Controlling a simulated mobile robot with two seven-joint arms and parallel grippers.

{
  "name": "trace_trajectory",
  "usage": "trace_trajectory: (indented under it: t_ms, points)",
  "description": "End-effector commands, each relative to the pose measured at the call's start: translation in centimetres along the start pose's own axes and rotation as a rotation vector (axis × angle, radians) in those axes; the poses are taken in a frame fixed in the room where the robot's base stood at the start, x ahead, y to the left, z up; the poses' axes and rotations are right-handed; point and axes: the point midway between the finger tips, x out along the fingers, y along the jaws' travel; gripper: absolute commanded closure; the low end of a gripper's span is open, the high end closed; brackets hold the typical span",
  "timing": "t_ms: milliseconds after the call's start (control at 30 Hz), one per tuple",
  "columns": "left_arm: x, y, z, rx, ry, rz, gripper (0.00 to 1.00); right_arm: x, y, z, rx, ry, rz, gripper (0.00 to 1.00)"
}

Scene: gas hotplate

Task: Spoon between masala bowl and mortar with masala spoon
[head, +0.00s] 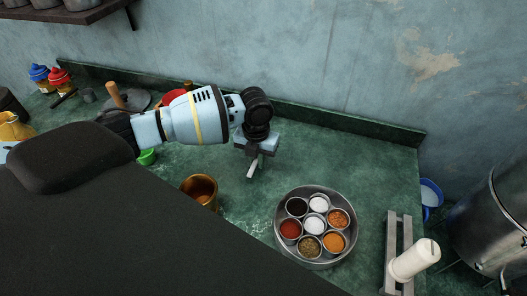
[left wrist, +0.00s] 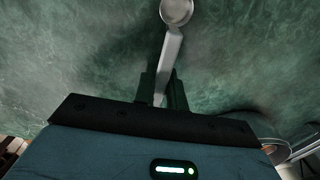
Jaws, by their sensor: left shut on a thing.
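My left gripper (head: 256,157) is shut on the masala spoon (head: 252,171) and holds it over the counter, behind and between the mortar and the masala bowl. In the left wrist view the spoon (left wrist: 172,45) points away from the fingers (left wrist: 163,90), its round bowl end at the top edge. The round steel masala bowl (head: 279,236) stands on the counter right of and nearer than the gripper, with several small cups of coloured spices. The brass mortar (head: 199,190) stands left of it, partly hidden by my dark body. My right gripper is not in view.
The green counter (head: 385,165) is clear between the gripper and the right edge. A grey stand with a white cylinder (head: 414,260) is at the lower right. A low ledge (head: 340,128) runs along the wall. A large metal pot (head: 500,220) stands beyond the counter.

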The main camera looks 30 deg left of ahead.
Motion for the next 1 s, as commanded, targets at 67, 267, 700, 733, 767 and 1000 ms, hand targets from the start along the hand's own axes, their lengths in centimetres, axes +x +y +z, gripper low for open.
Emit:
trace_trajectory:
  t_ms: [67,267,700,733,767,1000]
  points:
    - [0.0,0.0,0.0,0.0,-0.001,0.0,1.0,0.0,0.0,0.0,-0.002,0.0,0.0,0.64]
    - [-0.1,0.0,0.0,0.0,-0.001,0.0,1.0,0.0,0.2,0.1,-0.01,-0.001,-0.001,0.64]
    - [-3.0,0.0,0.1,-0.001,-0.003,-0.001,1.0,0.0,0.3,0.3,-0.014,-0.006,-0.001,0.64]
    - [-3.6,0.0,0.1,-0.001,-0.003,-0.001,1.0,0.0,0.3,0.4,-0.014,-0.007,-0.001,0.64]
    - [-3.7,-0.1,-0.3,0.002,0.0,-0.001,1.0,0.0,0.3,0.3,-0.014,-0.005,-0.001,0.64]
    - [-4.2,-1.8,-5.7,0.006,-0.001,-0.002,1.0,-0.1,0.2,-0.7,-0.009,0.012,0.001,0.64]
